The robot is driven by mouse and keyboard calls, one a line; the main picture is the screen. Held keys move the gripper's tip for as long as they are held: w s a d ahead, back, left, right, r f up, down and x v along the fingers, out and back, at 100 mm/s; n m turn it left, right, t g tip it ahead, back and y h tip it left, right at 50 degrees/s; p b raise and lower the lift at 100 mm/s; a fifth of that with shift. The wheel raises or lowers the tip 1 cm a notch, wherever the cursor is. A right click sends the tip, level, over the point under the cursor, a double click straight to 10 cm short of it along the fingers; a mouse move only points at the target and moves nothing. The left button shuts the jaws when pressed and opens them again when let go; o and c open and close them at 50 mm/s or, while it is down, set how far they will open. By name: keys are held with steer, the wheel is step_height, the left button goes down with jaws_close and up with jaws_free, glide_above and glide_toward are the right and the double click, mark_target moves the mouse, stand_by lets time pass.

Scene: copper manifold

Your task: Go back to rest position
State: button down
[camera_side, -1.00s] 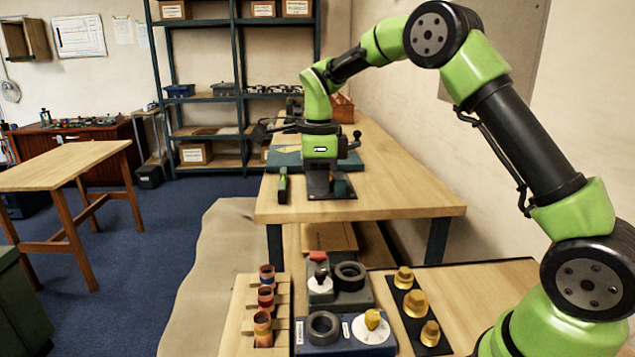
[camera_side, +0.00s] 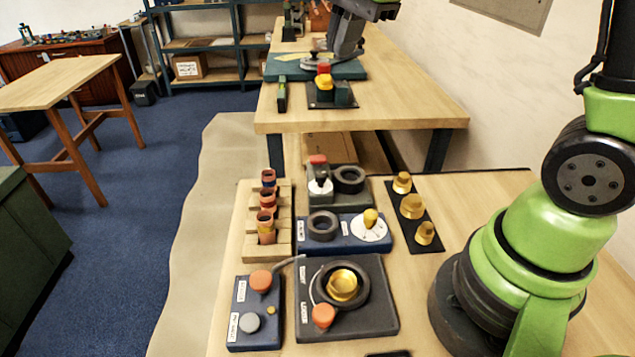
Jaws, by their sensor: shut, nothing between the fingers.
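My gripper (camera_side: 346,46) shows at the top edge of the picture, over the far workbench (camera_side: 400,110). Its dark body is cut off by the frame, and its grey fingers point down, shut and holding nothing I can see. Below them, a red-topped yellow piece (camera_side: 324,83) stands in a small dark fixture (camera_side: 343,95) on the bench, apart from the fingers as far as I can tell. Most of my arm between the base and the gripper is out of frame.
On the near table, a wooden rack (camera_side: 252,235) holds copper-coloured pieces. Brass fittings (camera_side: 411,206) stand on a black strip. A dark fixture (camera_side: 375,318) holds a brass part (camera_side: 342,285). A button box (camera_side: 254,312) sits beside it. The far bench's right side is clear.

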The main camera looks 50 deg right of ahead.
steer(key=s+a+n+t, duration=0.2)
steer(key=s+n, duration=0.5)
steer(key=s+a+r+n+t+y, duration=0.1)
steer(key=s+a+n+t, duration=0.1)
steer(key=s+n, duration=0.5)
steer(key=shift+s, duration=0.7)
